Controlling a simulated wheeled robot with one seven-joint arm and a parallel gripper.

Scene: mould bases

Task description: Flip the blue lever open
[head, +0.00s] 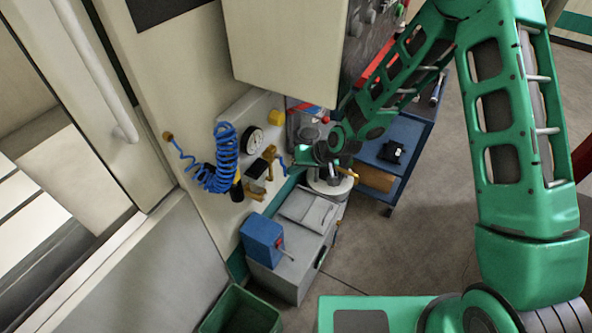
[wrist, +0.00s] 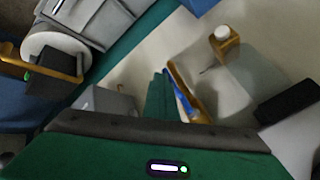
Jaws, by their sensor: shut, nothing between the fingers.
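The blue lever (wrist: 181,91) is a thin blue strip in the wrist view, lying along a brass fitting (wrist: 196,101) on the pale panel. In the head view the lever (head: 282,164) shows as a small blue streak beside my gripper. My gripper (wrist: 160,86) is shut and empty, its green fingers just left of the lever in the wrist view. I cannot tell whether they touch it. In the head view the gripper (head: 301,155) is small and partly hidden by my wrist. The lower end of the lever is hidden behind the gripper body in the wrist view.
A second brass fitting with a white cap (wrist: 227,34) and a black box (wrist: 288,102) are close by on the panel. A gauge (head: 252,140) and coiled blue hose (head: 224,165) are to the left. A grey cabinet (head: 287,259) bearing a blue box (head: 261,240) stands below.

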